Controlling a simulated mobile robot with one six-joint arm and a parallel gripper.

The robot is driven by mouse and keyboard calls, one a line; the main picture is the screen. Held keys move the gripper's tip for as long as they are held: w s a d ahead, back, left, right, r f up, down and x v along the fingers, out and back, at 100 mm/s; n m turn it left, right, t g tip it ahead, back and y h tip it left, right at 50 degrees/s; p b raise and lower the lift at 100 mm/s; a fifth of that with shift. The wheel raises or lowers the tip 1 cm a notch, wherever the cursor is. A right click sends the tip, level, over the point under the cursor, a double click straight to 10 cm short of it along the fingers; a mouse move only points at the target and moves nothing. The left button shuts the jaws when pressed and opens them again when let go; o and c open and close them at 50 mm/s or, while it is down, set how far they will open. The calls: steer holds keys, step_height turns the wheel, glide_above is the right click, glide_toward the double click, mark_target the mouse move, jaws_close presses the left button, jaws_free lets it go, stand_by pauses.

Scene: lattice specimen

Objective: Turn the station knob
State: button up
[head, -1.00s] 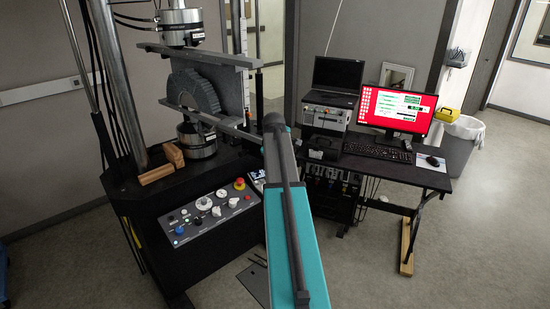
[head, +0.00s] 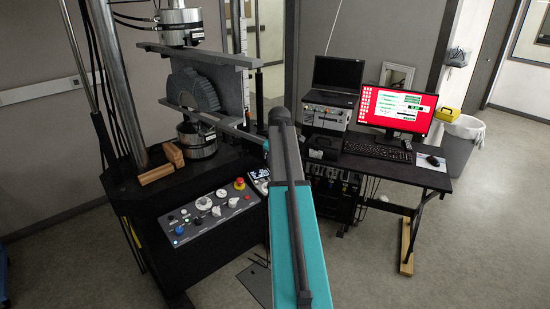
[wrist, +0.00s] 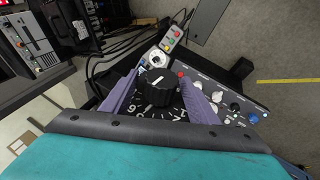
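In the wrist view, a black knob (wrist: 157,87) stands on a dark dial (wrist: 158,112) with white numerals around it. My gripper (wrist: 160,76) has two purple fingers spread apart, one on each side of the knob. The knob lies between them in the picture; I cannot tell whether either finger touches it. In the head view, my arm hides the gripper and this knob. A sloped grey control panel (head: 215,212) with several knobs and a red button (head: 239,183) is on the black testing machine (head: 200,255), left of my arm.
A desk (head: 405,172) with a red-screen monitor (head: 400,108), keyboard and laptop (head: 337,74) stands to the right. In the wrist view, a small box with coloured buttons (wrist: 171,39) and cables lie beyond the knob. The floor at right is open.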

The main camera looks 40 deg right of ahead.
steer(key=shift+a+r, duration=0.1)
steer(key=b+v, duration=0.5)
steer(key=v, duration=0.8)
steer(key=shift+s+r, duration=0.15)
steer(key=shift+r, duration=0.15)
stand_by(0.3)
steer(key=shift+a, duration=0.15)
stand_by(2.3)
